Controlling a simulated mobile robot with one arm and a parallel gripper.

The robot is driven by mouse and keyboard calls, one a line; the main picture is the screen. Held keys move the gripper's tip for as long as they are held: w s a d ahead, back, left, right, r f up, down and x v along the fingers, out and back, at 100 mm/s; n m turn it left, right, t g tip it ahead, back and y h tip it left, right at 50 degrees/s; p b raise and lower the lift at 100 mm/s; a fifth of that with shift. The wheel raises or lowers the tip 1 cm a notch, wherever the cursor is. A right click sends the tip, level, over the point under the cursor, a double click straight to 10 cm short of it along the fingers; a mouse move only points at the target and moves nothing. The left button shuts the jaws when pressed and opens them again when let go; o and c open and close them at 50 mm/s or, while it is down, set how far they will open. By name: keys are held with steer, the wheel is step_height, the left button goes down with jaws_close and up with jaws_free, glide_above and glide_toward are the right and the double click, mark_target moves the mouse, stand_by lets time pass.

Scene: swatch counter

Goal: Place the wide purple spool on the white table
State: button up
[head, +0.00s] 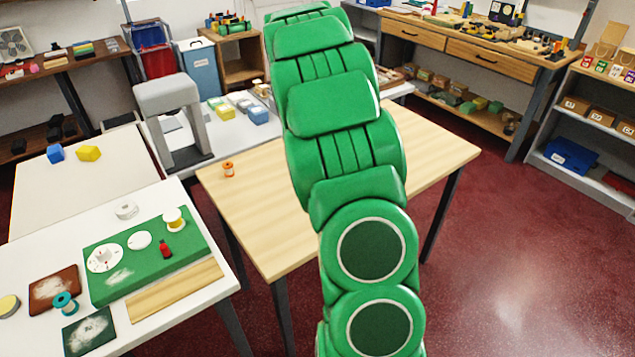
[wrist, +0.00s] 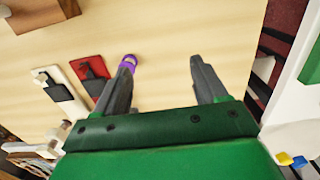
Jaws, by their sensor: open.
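A purple spool (wrist: 131,60) lies on the wooden table (wrist: 200,20) in the wrist view, at the tip of my left finger, which partly hides it. I cannot tell whether the finger touches it. My gripper (wrist: 162,63) is open, with only bare tabletop between its fingertips. In the head view my green arm hides the middle of the wooden table (head: 270,215), and the purple spool does not show. A white table (head: 190,310) stands at the lower left in the head view. Another pale table (head: 80,195) stands behind it.
Red (wrist: 90,70) and white (wrist: 48,76) pieces with dark parts lie left of my gripper. A small orange spool (head: 228,169) stands on the wooden table's left part. The white table holds a green board (head: 190,245), a teal spool (head: 65,303) and several other items.

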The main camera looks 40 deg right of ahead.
steer(key=shift+n, duration=0.4)
steer(key=w+d+f, duration=0.1)
steer(key=d+f, duration=0.1)
steer(key=w+d+f, duration=0.2)
steer(key=d+f, duration=0.1)
steer(key=w+d+f, duration=0.1)
steer(key=d+f, duration=0.1)
steer(key=d, duration=0.1)
steer(key=shift+w+d+f, duration=0.15)
steer(key=shift+w+f, duration=0.15)
steer(key=shift+w, duration=0.1)
steer(key=shift+w+d+f, duration=0.15)
steer(key=shift+d+f, duration=0.25)
steer(key=shift+w+a+f, duration=0.1)
steer(key=shift+a+f, duration=0.05)
steer(key=shift+f, duration=3.75)
steer(key=shift+c, duration=0.2)
steer(key=c, duration=1.2)
steer(key=shift+o, duration=0.2)
steer(key=shift+r, duration=0.15)
